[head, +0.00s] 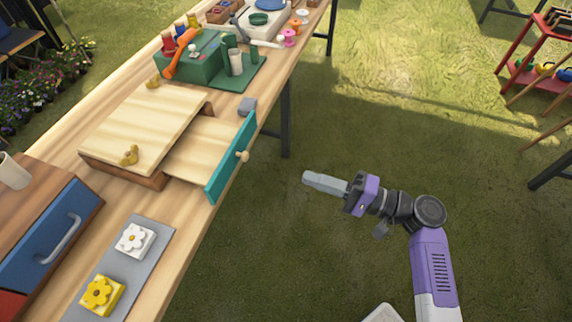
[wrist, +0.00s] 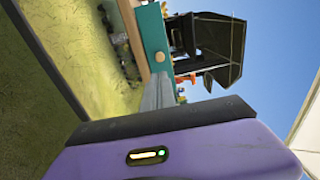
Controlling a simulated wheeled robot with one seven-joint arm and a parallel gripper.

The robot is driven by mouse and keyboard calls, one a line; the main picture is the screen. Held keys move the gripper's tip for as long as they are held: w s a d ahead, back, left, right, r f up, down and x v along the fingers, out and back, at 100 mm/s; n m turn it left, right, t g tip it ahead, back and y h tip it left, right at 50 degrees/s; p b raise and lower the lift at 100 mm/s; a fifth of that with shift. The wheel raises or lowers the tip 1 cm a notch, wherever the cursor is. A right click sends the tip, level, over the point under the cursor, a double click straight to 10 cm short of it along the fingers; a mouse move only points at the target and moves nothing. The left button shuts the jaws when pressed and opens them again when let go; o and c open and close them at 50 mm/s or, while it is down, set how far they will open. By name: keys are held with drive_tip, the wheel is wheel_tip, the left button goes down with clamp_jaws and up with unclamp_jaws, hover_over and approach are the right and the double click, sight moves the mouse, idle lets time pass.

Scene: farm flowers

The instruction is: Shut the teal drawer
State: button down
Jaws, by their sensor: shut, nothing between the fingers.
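The teal drawer front (head: 231,158) has a round wooden knob (head: 242,156) and stands pulled out from a low wooden box (head: 146,135). The drawer's pale wooden inside shows between the box and the teal front. My gripper (head: 306,177) is shut and empty, to the right of the drawer front and apart from it, off the table's edge. In the wrist view, the teal front (wrist: 154,40) and its knob (wrist: 160,56) show just beyond my gripper's fingers (wrist: 158,85).
A small grey block (head: 247,106) lies beside the drawer's far end. A green case (head: 190,65) stands farther back on the table. A blue-fronted box (head: 50,236) and a grey mat (head: 148,232) with two flower tiles are nearer. Open grass lies right of the table.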

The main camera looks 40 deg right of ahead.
drive_tip(key=p, duration=0.1)
approach(209, 149)
drive_tip(key=s+d+r, duration=0.1)
drive_tip(key=s+d, duration=0.1)
drive_tip(key=s, duration=0.1)
drive_tip(key=shift+w+d, duration=0.15)
drive_tip(key=shift+w, duration=0.15)
drive_tip(key=b+x, duration=0.1)
drive_tip(key=x, duration=0.3)
drive_tip(key=b+x, duration=0.1)
drive_tip(key=x, duration=0.3)
drive_tip(key=f+b+x, duration=0.1)
drive_tip(key=x, duration=0.3)
drive_tip(key=shift+w+a+f+b, duration=0.1)
drive_tip(key=shift+w+a+b, duration=0.05)
drive_tip(key=shift+a+b, duration=0.2)
drive_tip(key=shift+w+a, duration=0.1)
drive_tip(key=shift+w, duration=0.1)
drive_tip(key=shift+w+a+r, duration=0.1)
drive_tip(key=shift+r, duration=0.15)
